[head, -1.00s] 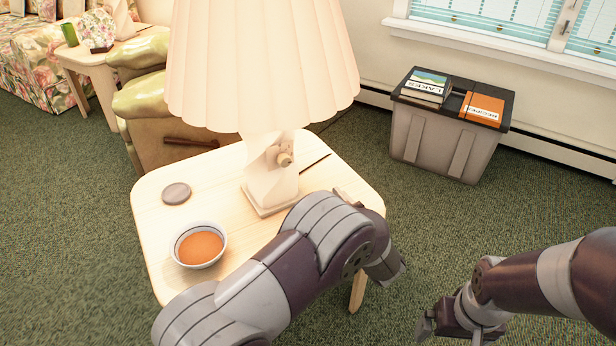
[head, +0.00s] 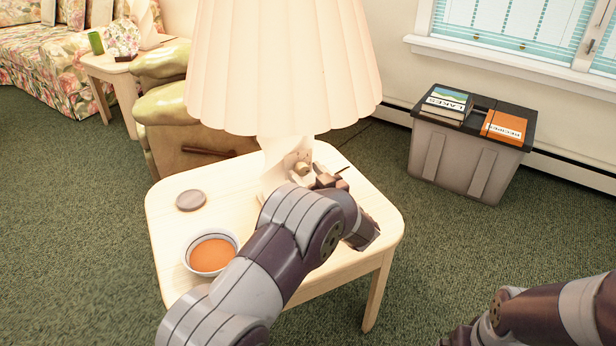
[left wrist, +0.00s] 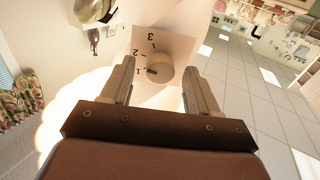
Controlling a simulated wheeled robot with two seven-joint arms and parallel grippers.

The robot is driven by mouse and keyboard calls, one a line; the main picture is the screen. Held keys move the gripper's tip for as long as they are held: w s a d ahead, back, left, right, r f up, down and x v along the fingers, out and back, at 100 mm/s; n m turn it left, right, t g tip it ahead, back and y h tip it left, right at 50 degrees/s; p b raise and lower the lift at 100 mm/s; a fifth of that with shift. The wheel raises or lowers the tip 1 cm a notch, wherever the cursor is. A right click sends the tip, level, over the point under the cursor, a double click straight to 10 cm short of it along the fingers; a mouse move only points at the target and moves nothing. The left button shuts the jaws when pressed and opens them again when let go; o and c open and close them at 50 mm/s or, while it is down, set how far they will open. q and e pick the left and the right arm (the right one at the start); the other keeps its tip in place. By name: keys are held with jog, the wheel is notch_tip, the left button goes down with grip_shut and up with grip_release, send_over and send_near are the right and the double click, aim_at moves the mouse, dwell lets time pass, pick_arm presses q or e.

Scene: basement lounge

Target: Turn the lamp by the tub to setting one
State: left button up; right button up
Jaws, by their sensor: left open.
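The lamp has a pleated cream shade (head: 285,70) and a pale base (head: 276,178) on a wooden side table. A round knob (head: 301,168) sits on its base; the left wrist view shows this knob (left wrist: 160,73) beside a plate (left wrist: 176,45) marked 1, 2 and 3. A dark mark on the knob's left side faces the 1. My left gripper (head: 325,178) is close to the knob; its open fingers (left wrist: 158,88) lie on either side of the knob in the wrist view. Contact cannot be told. My right gripper (head: 462,338) is mostly cut off at the bottom edge.
The side table (head: 168,215) also holds a bowl of orange contents (head: 211,252) and a round grey disc (head: 191,200). A grey tub (head: 460,160) with books on its dark lid stands behind right. An armchair (head: 170,110) is behind left. Green carpet is clear to the right.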

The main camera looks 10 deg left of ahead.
pick_arm(q)
jog(key=c, duration=1)
jog(key=shift+c, duration=0.2)
jog(key=shift+n, duration=1.1)
jog(key=n, duration=0.2)
jog(key=shift+n, duration=0.3)
jog(key=n+b, duration=0.1)
jog(key=n, duration=0.3)
jog(key=shift+n+h, duration=0.3)
jog(key=o, duration=1)
